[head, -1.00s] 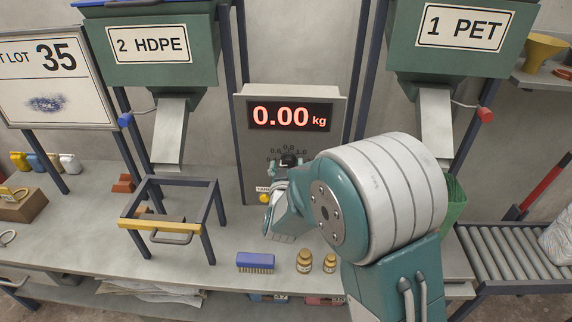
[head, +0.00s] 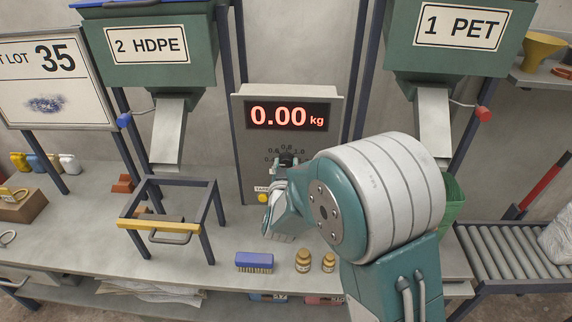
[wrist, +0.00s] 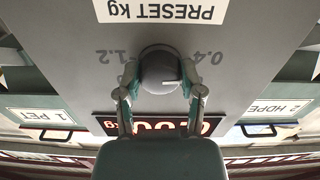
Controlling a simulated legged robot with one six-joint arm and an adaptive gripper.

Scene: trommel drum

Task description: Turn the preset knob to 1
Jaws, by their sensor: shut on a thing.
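The preset knob (wrist: 160,68) is a round dark grey knob on the grey scale panel (wrist: 75,20). The marks 0.4 and 1.2 show beside the knob; others are hidden behind my gripper. In the head view the knob (head: 287,158) sits under the red 0.00 kg display (head: 288,115), with 0.8 and 1.0 printed above it. My gripper (wrist: 162,88) is shut on the knob, one finger on each side. In the head view my gripper (head: 281,174) is partly hidden by my arm.
A yellow button (head: 264,197) sits low on the panel. A blue brush (head: 254,262) and two small brass weights (head: 303,260) lie on the bench below. A metal frame with a yellow bar (head: 158,226) stands left. Green chutes hang on both sides.

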